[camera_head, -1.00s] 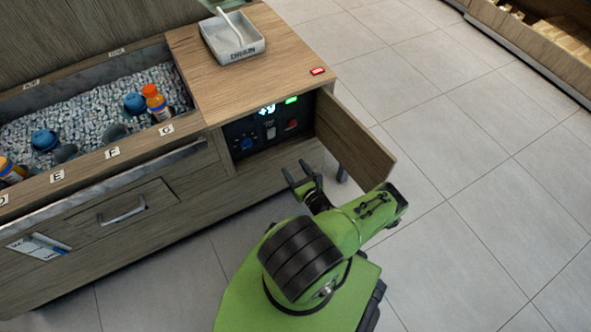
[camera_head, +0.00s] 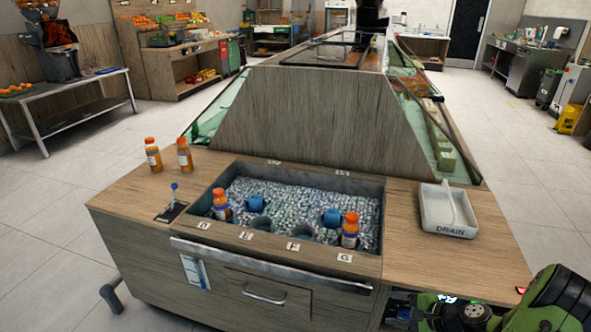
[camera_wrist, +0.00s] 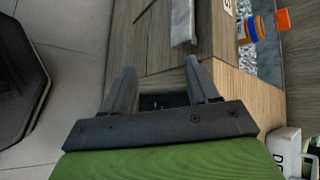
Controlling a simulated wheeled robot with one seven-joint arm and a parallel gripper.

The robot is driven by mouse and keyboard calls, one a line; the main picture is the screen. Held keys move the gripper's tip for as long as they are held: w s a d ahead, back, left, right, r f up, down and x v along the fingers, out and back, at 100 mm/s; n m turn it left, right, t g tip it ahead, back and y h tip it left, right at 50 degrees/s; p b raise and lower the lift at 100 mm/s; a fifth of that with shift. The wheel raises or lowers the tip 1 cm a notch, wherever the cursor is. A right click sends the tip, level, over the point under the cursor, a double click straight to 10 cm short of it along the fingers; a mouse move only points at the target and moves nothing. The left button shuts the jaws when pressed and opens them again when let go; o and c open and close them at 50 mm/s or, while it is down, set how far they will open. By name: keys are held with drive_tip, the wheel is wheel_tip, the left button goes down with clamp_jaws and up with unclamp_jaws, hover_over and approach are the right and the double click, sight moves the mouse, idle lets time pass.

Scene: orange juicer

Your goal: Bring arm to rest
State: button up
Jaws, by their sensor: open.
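My gripper (camera_wrist: 160,85) shows in the wrist view with its two dark fingers apart and nothing between them. Beyond the fingers is the wooden counter front (camera_wrist: 178,60), with part of a dark opening between the finger bases. In the head view my green arm (camera_head: 560,300) is at the lower right corner, beside the counter's right end; the gripper itself cannot be made out there.
The wooden counter (camera_head: 140,195) holds a bin of ice (camera_head: 290,200) with orange-capped bottles (camera_head: 350,230) and blue cups. A white drain tray (camera_head: 447,210) stands on its right top. Two bottles (camera_head: 184,155) stand at the left. Tiled floor (camera_head: 535,200) is clear at the right.

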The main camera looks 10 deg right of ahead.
drive_tip(key=s+a+r+n+g+h, duration=0.3)
drive_tip(key=a+r+n+g, duration=0.2)
drive_tip(key=a+r+n, duration=0.95)
drive_tip(key=s+a+r+n+t+h, duration=0.1)
drive_tip(key=s+a+r+n, duration=0.1)
drive_tip(key=s+a+r, duration=0.35)
drive_tip(key=s+a+r+n+h, duration=0.2)
drive_tip(key=s+r, duration=0.4)
drive_tip(key=s, duration=0.3)
wheel_tip(320, 180, up, 16)
drive_tip(key=p, duration=1.6)
drive_tip(key=shift+s+f, duration=0.15)
drive_tip(key=shift+s, duration=0.15)
